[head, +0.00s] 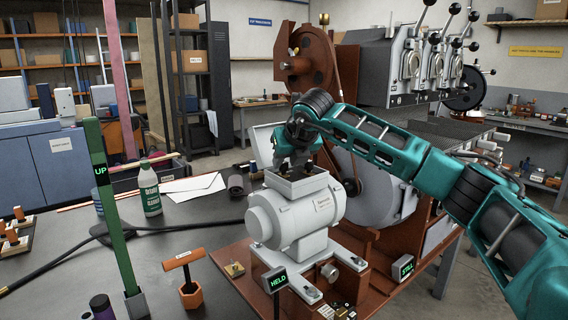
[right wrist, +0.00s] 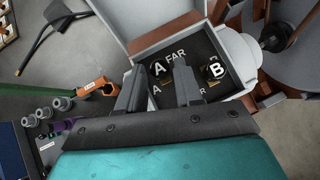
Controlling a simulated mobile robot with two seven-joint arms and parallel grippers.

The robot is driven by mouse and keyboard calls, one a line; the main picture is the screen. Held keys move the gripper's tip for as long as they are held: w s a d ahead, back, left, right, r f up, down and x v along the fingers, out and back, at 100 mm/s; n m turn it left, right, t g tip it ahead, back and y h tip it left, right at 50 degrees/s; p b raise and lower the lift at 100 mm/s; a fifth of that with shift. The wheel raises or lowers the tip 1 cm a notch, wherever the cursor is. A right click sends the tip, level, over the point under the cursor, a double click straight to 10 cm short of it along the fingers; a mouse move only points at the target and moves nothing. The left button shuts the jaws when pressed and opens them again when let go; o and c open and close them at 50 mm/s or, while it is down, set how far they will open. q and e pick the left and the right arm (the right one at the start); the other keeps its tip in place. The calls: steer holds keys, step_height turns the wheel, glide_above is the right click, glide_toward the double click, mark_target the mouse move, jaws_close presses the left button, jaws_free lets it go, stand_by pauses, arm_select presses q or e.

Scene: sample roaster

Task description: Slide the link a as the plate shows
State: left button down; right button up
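A grey motor (head: 297,215) sits on a reddish-brown base, with an open terminal box (head: 297,186) on top. In the right wrist view the box (right wrist: 141,49) has a dark floor marked FAR. A dark piece with a white A, seemingly link a (right wrist: 158,69), lies there, and a similar piece with a B (right wrist: 216,70) lies to its right. My right gripper (right wrist: 160,68) is over the box, fingers apart on either side of the A. I cannot tell whether they touch it. It also shows in the head view (head: 295,158). My left gripper is out of view.
Small displays read HELD (head: 279,281), STILL (head: 405,268) and UP (head: 100,171), the last on a green post. An orange-handled tool (head: 186,279) and a green-white bottle (head: 150,190) stand on the grey table. The roaster wheel and drum stand close behind the motor.

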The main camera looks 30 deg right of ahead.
steer(key=shift+x, duration=1.25)
steer(key=shift+c, duration=0.3)
jaws_close()
